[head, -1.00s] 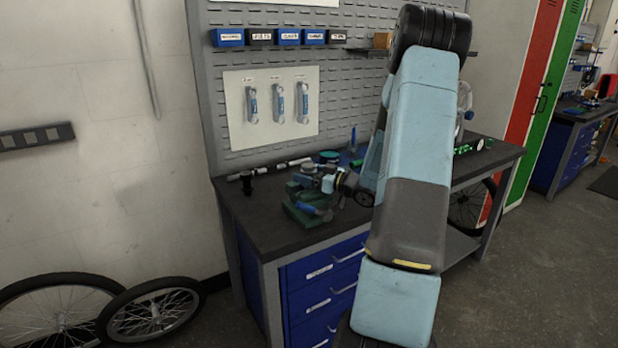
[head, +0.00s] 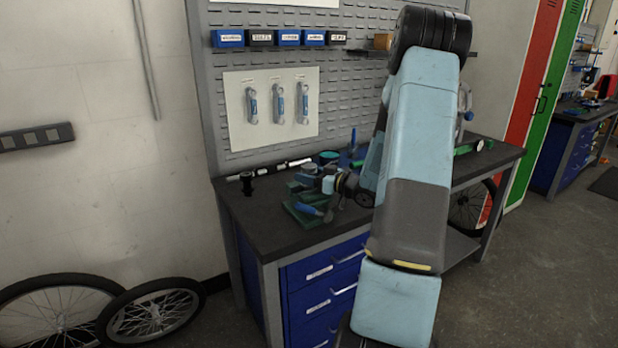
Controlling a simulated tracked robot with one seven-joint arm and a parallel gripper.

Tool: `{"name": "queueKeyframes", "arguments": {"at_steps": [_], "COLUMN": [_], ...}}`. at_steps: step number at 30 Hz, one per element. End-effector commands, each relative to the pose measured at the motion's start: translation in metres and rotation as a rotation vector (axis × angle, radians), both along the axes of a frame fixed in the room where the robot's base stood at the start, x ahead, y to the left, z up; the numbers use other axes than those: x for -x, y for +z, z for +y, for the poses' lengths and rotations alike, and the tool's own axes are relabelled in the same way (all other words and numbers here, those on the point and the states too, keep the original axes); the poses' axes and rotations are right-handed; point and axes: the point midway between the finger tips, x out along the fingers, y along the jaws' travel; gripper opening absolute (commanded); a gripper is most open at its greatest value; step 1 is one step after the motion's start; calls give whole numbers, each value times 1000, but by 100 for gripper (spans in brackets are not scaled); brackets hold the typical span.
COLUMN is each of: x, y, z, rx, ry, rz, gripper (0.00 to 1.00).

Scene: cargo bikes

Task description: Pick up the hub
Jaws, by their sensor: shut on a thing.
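My gripper (head: 316,182) reaches in from the right, low over the dark workbench, beside the green stand (head: 303,216). Its jaws are shut on a small grey round part, which appears to be the hub (head: 308,170). The fingers and wrist hide much of it, and I cannot tell whether it is clear of the stand. My arm covers the middle of the bench.
A black upright part (head: 247,184) and a black-and-white rod (head: 270,168) are to the left. A teal round part (head: 329,156) sits behind. The pegboard (head: 345,85) rises at the back. The bench's front left is clear.

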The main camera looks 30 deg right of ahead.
Motion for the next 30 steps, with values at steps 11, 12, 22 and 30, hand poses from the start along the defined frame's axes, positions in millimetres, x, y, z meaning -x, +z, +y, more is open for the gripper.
{"name": "queueKeyframes", "arguments": {"at_steps": [11, 12, 22, 30], "x": [0, 6, 57, 98], "y": [35, 41, 99, 121], "z": [0, -5, -38, -65], "rx": [4, 5, 3, 2], "ry": [0, -3, -5, -2], "rz": [-5, -4, -1, -1], "gripper": [20, 20, 20, 20]}}
